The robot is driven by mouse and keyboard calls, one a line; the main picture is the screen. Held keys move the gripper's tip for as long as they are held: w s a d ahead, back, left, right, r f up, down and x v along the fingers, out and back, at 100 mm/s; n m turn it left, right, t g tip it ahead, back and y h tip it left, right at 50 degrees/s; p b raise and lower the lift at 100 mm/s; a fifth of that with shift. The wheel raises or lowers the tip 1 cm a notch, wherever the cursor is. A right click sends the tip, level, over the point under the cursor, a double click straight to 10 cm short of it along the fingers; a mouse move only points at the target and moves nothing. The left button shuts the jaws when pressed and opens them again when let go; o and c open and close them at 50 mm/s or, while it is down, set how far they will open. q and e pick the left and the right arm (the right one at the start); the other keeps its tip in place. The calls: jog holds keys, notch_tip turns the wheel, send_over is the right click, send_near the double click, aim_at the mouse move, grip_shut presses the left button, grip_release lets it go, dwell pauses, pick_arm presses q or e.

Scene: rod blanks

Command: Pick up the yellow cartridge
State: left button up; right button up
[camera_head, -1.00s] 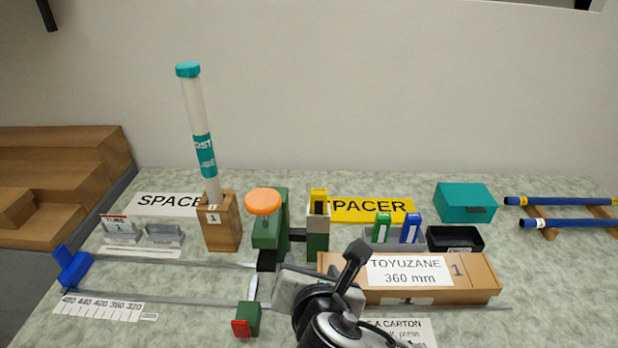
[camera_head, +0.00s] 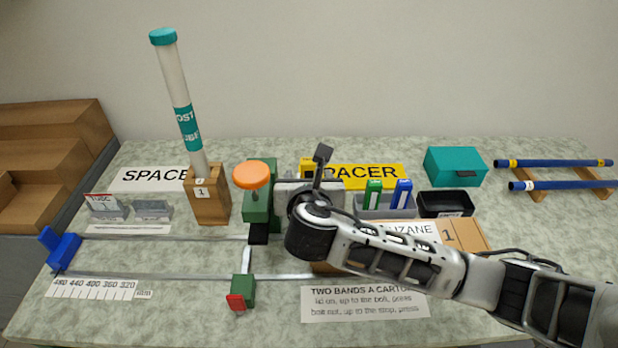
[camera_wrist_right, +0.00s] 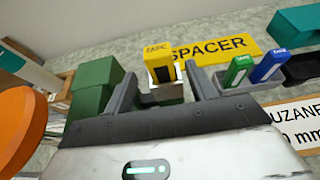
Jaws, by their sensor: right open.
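The yellow cartridge (camera_wrist_right: 160,62) stands upright in a holder beside the green press in the right wrist view. In the head view only a bit of the yellow cartridge (camera_head: 306,166) shows behind my right wrist. My right gripper (camera_wrist_right: 162,70) is open and empty, and in the right wrist view its two fingers appear to either side of the cartridge. I cannot tell whether the fingers touch it. In the head view my right gripper (camera_head: 300,186) is largely hidden by its own wrist. My left gripper is not in view.
The green press with an orange knob (camera_head: 252,175) stands close to the left of my gripper. Green (camera_head: 373,192) and blue (camera_head: 401,193) cartridges stand in a grey holder to the right. A carton (camera_head: 466,236) lies under my right arm. A tall tube (camera_head: 182,110) stands further left.

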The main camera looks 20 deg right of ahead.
aim_at(309, 172)
jog(key=x, duration=0.4)
jog(key=shift+w+d, duration=0.15)
jog(key=c, duration=1.1)
jog(key=shift+o, duration=0.2)
jog(key=shift+r, duration=0.1)
